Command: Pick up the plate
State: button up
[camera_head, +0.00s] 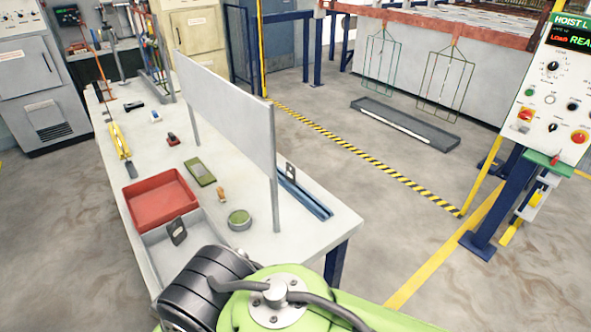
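A small dark grey plate (177,231) with a hole leans inside the grey tray (222,240) at the near left of the table. Another small grey plate (290,171) with a hole stands upright by the blue slotted rail (304,196), beyond the upright panel. I cannot tell which one the task names. My green arm crosses the bottom of the picture, just in front of the table's near edge. My gripper is not in view. The arm hides part of the grey tray's near end.
A red tray (160,200) adjoins the grey tray. An upright grey panel (222,105) on posts divides the table (318,240). A green-topped tin (239,219), a green pad (200,172) and small tools lie between. A control post (560,80) stands at right; the floor between is open.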

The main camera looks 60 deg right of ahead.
aim_at(291, 175)
jog(key=l+z, duration=0.1)
jog(key=z, duration=0.85)
jog(key=l+z, duration=0.2)
jog(key=z, duration=0.3)
jog(key=l+z, duration=0.1)
jog(key=z, duration=0.35)
